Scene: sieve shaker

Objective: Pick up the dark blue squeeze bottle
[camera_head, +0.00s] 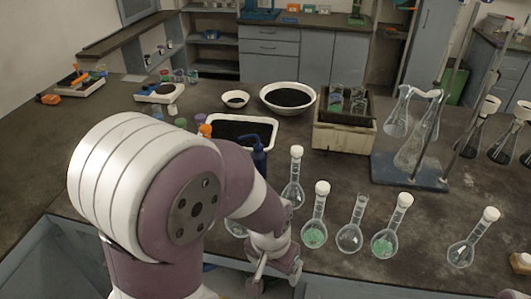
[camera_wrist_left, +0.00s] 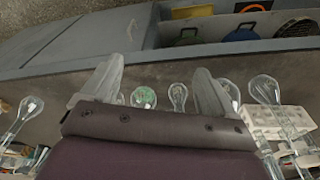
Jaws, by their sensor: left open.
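The dark blue squeeze bottle (camera_head: 259,158) stands on the dark bench in the head view, behind my left arm, in front of a white tray. Its bent spout and upper body show; my arm hides its lower part. My left gripper (camera_head: 275,277) is nearer the camera and lower in the picture than the bottle, by the bench's front edge, apart from it. In the left wrist view my left gripper (camera_wrist_left: 158,88) is open, with nothing held between its fingers. I cannot make out the bottle in that view. My right gripper is not in view.
Several glass flasks, one with green grains (camera_head: 314,235), stand along the front edge right of my gripper. A white tray of dark material (camera_head: 272,128) lies behind the bottle. A wooden box (camera_head: 345,140) and a flask stand with a blue base (camera_head: 410,175) are farther right.

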